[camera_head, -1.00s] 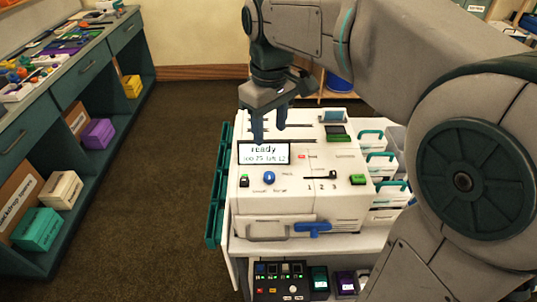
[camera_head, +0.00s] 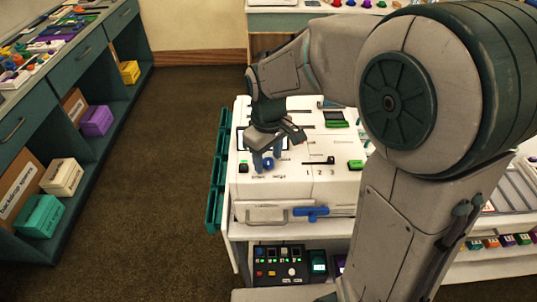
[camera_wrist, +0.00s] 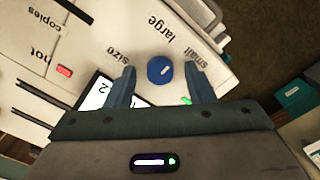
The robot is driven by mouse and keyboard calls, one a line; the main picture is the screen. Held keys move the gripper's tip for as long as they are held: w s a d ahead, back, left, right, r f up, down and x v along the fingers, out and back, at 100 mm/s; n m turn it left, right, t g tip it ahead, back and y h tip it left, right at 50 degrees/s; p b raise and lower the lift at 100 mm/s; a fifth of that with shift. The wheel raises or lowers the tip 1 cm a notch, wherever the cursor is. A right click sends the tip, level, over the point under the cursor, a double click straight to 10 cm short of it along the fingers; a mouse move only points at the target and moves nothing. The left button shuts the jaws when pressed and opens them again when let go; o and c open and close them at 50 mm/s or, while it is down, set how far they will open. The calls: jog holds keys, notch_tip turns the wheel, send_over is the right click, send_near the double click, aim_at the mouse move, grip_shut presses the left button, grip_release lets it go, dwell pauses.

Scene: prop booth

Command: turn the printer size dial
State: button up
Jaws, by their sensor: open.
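The size dial is a round blue knob (camera_head: 268,165) on the front part of the white printer's (camera_head: 295,187) top. In the wrist view the blue dial (camera_wrist: 160,69) has a pale pointer mark, with the printed words "size", "large" and "small" around it. My gripper (camera_head: 267,161) is open, pointing down over the dial. In the wrist view my gripper (camera_wrist: 160,72) has one finger on each side of the dial, with a gap on both sides. The exact fingertip height is hard to tell.
A slider (camera_head: 319,161) and a green button (camera_head: 356,165) lie right of the dial. A black-and-green switch (camera_head: 243,167) is to its left. A blue handle (camera_head: 311,212) is on the printer's front. A control box (camera_head: 280,267) stands below. The floor at left is clear.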

jog(key=c, duration=1)
jog(key=shift+m, duration=0.3)
jog(key=m+b, duration=0.1)
jog(key=m, duration=0.3)
jog(key=shift+m+b, duration=0.5)
jog(key=shift+m, duration=1.7)
jog(key=o, duration=1)
